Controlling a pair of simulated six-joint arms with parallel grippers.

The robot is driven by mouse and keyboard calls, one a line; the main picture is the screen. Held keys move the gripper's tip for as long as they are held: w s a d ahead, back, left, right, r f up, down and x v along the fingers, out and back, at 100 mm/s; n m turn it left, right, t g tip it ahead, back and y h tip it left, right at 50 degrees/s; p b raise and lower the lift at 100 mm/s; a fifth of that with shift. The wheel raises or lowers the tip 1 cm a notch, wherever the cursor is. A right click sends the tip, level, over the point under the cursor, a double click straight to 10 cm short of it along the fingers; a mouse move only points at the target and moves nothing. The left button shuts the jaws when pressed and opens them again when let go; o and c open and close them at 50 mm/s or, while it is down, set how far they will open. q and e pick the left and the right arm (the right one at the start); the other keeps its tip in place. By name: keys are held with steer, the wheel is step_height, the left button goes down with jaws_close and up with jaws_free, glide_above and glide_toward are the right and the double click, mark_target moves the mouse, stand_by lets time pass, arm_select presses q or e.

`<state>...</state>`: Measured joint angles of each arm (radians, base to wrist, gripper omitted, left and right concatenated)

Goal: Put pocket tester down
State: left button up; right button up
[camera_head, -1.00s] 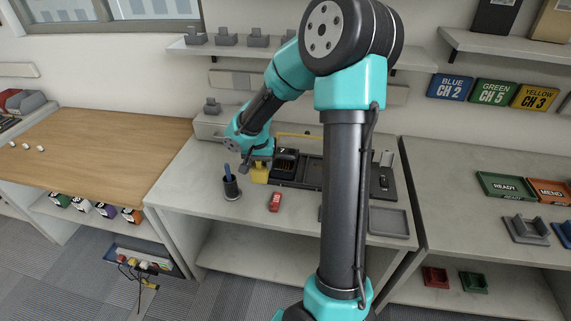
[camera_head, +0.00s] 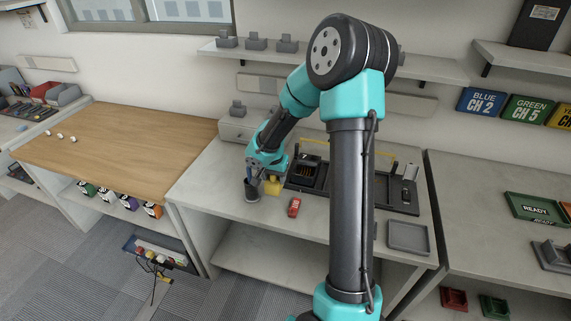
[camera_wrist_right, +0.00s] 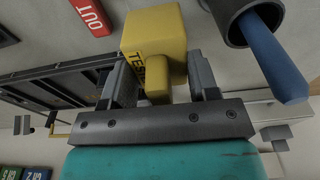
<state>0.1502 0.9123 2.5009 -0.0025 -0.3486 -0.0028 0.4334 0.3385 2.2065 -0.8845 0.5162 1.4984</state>
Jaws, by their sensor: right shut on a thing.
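The pocket tester (camera_wrist_right: 153,42) is a yellow block with dark lettering, and it fills the space between the fingers of my right gripper (camera_wrist_right: 155,85) in the right wrist view. My right gripper is shut on it. In the head view the pocket tester (camera_head: 272,186) shows as a small yellow block low at the grey bench top, under my right gripper (camera_head: 265,176). Whether its base touches the bench cannot be told. My left gripper does not show.
A dark cup (camera_head: 252,192) with a blue-handled tool stands just left of the tester. A red OUT tag (camera_head: 294,207) lies to its right. A black tray station (camera_head: 330,180) is behind. A grey tray (camera_head: 408,236) sits at the bench's right; the bench front is clear.

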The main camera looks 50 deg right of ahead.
steer(key=w+d+f, duration=0.1)
steer(key=w+d, duration=0.8)
steer(key=d, duration=0.1)
steer(key=shift+d+f, duration=0.15)
steer(key=shift+d, duration=0.05)
steer(key=shift+f, duration=1.75)
steer(key=shift+f, duration=0.15)
steer(key=o, duration=1)
steer(key=r, duration=0.4)
steer(key=a+r, duration=0.1)
steer(key=r, duration=0.7)
steer(key=shift+s+a+r, duration=0.15)
steer(key=shift+s+a, duration=0.05)
steer(key=shift+s, duration=0.1)
steer(key=shift+o, duration=0.2)
